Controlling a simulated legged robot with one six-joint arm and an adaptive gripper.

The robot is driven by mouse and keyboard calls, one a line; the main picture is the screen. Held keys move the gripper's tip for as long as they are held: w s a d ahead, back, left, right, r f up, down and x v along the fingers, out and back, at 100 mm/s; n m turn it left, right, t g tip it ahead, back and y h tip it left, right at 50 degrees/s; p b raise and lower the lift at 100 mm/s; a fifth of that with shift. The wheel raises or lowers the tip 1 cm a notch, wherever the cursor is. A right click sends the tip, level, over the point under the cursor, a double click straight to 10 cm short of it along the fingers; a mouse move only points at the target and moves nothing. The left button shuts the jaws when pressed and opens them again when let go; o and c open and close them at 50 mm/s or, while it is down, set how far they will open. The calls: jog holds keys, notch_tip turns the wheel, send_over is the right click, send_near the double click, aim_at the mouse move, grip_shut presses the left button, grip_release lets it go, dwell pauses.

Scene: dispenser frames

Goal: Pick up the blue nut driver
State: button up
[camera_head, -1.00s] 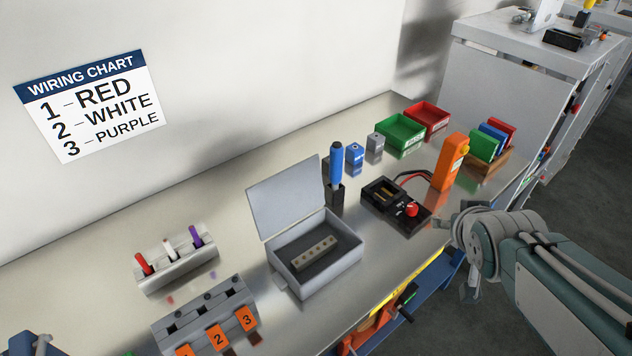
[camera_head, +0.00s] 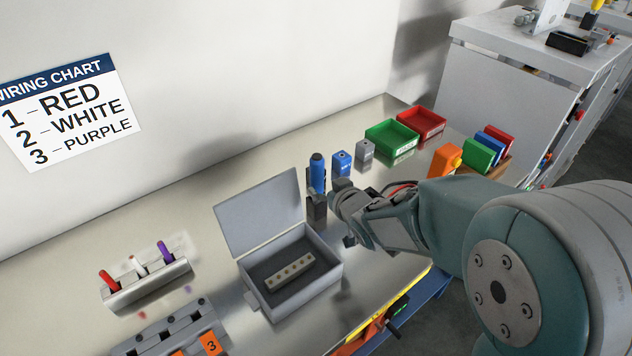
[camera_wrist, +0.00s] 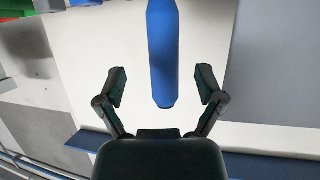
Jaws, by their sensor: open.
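My gripper (camera_wrist: 163,88) is open and empty, with one finger on each side of the handle and a visible gap to both.
The grey box (camera_head: 330,280) has its lid raised and holds a terminal strip. A blue block (camera_head: 342,162) and a grey block (camera_head: 364,151) stand behind my gripper. Green (camera_head: 391,139) and red (camera_head: 427,125) bins lie farther back. A rack of coloured wires (camera_head: 148,287) is at left.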

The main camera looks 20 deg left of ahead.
aim_at(320, 183)
jog(key=x, duration=0.5)
jog(key=shift+a+f, duration=0.2)
jog(key=shift+a, duration=0.2)
jog(key=shift+d, duration=0.1)
grip_shut()
